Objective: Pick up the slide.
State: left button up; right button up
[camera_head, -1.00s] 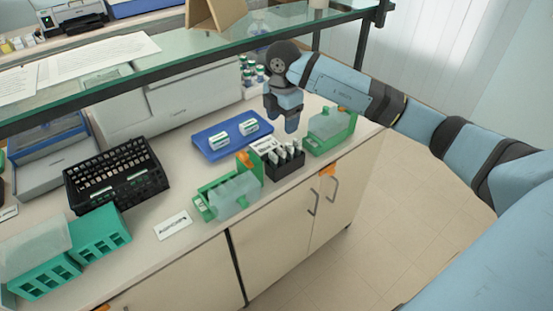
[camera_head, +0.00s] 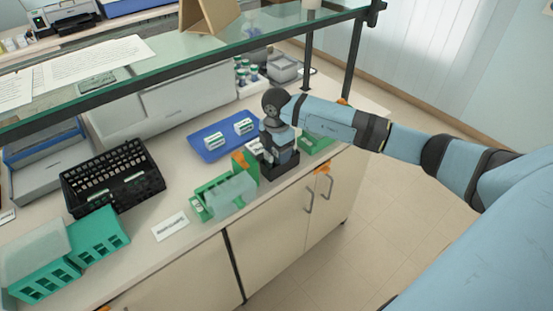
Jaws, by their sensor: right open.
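My right gripper (camera_head: 280,154), on the blue arm coming in from the right, points down over a small black holder (camera_head: 284,172) near the bench's front edge. It is open, and its fingers cover most of the holder. Pale upright slides in the holder are mostly hidden by the gripper. I cannot tell whether the fingers touch a slide. My left gripper is not in view.
Green boxes with translucent lids stand left (camera_head: 226,196) and right (camera_head: 316,143) of the holder. A blue tray (camera_head: 224,150) with two small boxes lies behind. A black rack (camera_head: 112,178) stands at left. A glass shelf (camera_head: 170,65) crosses above.

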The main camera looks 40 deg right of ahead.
jog(key=c, duration=1)
jog(key=shift+r, duration=0.15)
